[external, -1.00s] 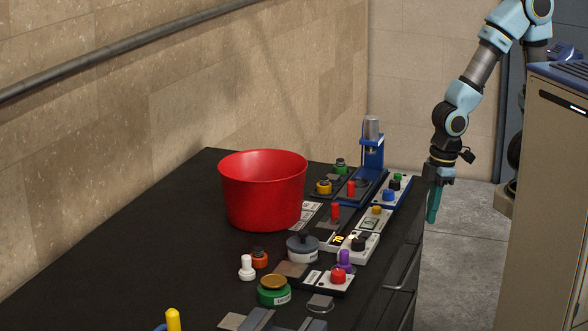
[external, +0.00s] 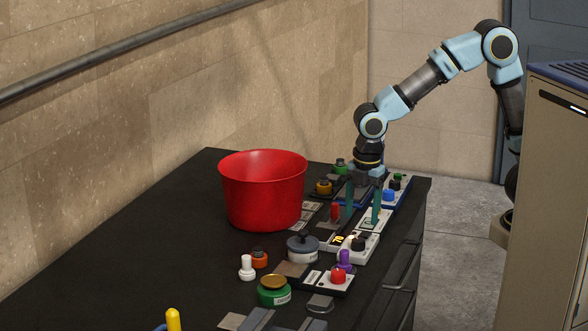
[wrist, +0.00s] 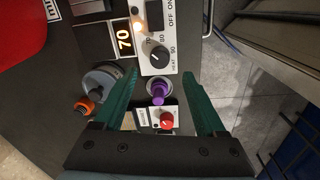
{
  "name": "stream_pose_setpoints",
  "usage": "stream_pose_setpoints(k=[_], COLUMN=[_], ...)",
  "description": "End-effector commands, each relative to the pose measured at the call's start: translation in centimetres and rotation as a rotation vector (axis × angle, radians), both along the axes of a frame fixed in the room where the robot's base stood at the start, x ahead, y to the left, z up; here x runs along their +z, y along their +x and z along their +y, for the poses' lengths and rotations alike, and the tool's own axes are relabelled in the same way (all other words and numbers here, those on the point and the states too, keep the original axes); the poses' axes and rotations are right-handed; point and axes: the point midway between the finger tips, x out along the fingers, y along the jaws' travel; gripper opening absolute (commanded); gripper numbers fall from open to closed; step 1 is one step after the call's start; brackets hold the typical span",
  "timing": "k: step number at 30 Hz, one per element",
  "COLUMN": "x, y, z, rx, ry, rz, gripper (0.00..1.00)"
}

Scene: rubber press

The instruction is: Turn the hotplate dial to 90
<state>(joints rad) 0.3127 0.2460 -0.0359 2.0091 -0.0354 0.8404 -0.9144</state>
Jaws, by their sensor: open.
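The dial (external: 358,243) also shows in the external view, near the bench's right edge. My gripper (external: 362,218) points down over the bench with its two green fingers apart and empty, just behind the dial in that view. In the wrist view, my gripper (wrist: 171,82) has the dial beyond its fingertips, touching neither finger.
A purple knob (wrist: 157,88) and a red knob (wrist: 167,120) stand close by. A grey round pot (wrist: 102,78), an orange-capped item (wrist: 85,107) and a big red bucket (external: 262,195) are to the left. Floor lies right of the bench.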

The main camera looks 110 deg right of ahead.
Motion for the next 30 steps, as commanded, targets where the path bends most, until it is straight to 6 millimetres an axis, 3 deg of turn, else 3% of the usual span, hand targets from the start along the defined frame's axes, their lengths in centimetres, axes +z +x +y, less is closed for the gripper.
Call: stream_pose_setpoints(k=[3, 10, 15, 23, 30], x=[-2.4, -5.7, -6.9, -7.0, -7.0], y=[0.0, 0.1, 0.2, 0.2, 0.2], z=[-0.1, -0.2, -0.3, -0.3, -0.3], rx=[0.0, -0.002, -0.002, -0.002, -0.002], ry=[0.001, 0.002, 0.001, 0.0, 0.0], rz=[0.006, 0.002, 0.0, -0.001, -0.001], gripper=[0.73, 0.73, 0.73, 0.73, 0.48])
